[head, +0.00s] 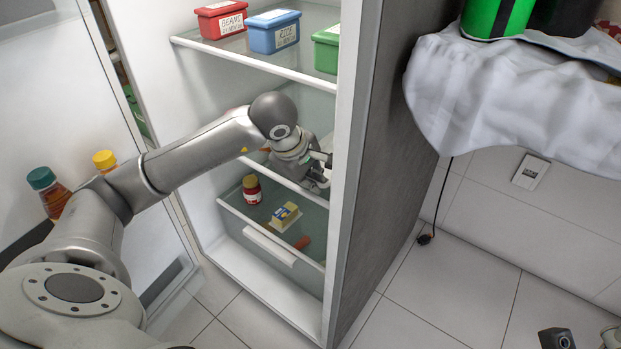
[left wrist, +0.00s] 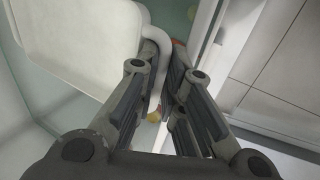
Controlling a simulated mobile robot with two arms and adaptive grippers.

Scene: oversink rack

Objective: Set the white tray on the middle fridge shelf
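In the left wrist view the white tray (left wrist: 75,40) fills the upper left, flat and pale, with a curved handle at its right edge. My left gripper (left wrist: 160,60) has its two fingers close together on either side of that handle and appears shut on it. In the head view my left gripper (head: 320,172) is inside the open fridge, near the right wall, at the height of the middle shelf (head: 297,187). The tray cannot be made out there. Only small grey parts of my right arm seem to show at the bottom right corner; its fingers cannot be told.
The top shelf (head: 260,60) holds red (head: 221,19), blue (head: 273,31) and green (head: 327,48) boxes. A clear drawer (head: 268,247) below holds a red jar (head: 251,189) and a yellow carton (head: 285,216). The fridge side wall (head: 345,150) stands close right of the gripper. The open door is left.

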